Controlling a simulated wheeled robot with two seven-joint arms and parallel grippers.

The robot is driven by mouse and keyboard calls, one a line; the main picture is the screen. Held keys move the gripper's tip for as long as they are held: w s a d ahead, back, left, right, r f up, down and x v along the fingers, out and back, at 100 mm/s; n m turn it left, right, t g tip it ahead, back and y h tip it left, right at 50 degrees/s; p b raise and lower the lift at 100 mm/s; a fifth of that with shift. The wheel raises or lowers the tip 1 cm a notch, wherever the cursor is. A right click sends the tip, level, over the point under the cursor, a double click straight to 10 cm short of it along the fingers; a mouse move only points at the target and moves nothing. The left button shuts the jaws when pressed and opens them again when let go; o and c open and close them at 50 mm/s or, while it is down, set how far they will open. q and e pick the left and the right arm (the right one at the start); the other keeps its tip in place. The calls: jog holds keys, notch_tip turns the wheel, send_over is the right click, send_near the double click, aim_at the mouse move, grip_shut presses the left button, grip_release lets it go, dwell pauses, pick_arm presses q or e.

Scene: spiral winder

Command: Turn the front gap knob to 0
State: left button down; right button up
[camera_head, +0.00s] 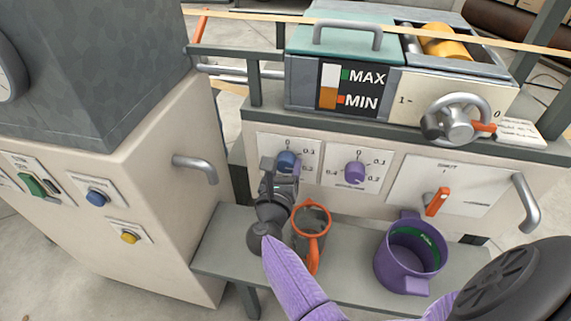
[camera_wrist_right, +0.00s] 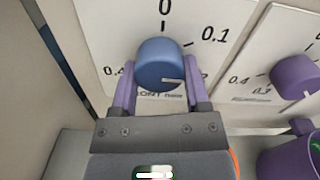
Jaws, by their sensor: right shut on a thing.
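The front gap knob is a round blue knob (camera_head: 287,161) on a white dial plate, left of a similar purple knob. In the right wrist view the blue knob (camera_wrist_right: 163,62) sits between the two purple fingers of my right gripper (camera_wrist_right: 160,90), which is shut on its sides. The dial shows 0 at the top, 0.1 at upper right and part of 0.4 at left; the fingers partly hide lower numbers. A pale mark on the knob points right and slightly down, away from 0. In the head view my right gripper (camera_head: 284,174) reaches up to the knob. My left gripper is not in view.
The purple knob (camera_head: 355,173) is close on the right. Below, a shelf (camera_head: 222,240) holds an orange-rimmed cup (camera_head: 311,215) and a purple mug (camera_head: 408,254). A cabinet with a grey handle (camera_head: 196,168) stands at left. An orange lever (camera_head: 437,202) is farther right.

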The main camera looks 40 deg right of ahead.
jog(key=n+p, duration=0.1)
jog(key=n, duration=0.2)
jog(key=shift+r+n, duration=0.1)
jog(key=shift+n, duration=0.2)
jog(key=n+p, duration=0.1)
jog(key=n, duration=0.3)
jog(key=shift+n+p, duration=0.3)
jog(key=shift+p, duration=0.05)
jog(key=n, duration=0.2)
jog(key=shift+s+r+n+p, duration=0.1)
jog(key=shift+n+p, duration=0.3)
jog(key=n+p, duration=0.1)
jog(key=n, duration=0.4)
jog(key=shift+n, duration=0.3)
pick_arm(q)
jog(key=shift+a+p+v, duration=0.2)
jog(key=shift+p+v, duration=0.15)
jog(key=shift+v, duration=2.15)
pick_arm(e)
jog(key=shift+n, duration=0.8)
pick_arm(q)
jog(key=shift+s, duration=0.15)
pick_arm(e)
grip_shut()
grip_release()
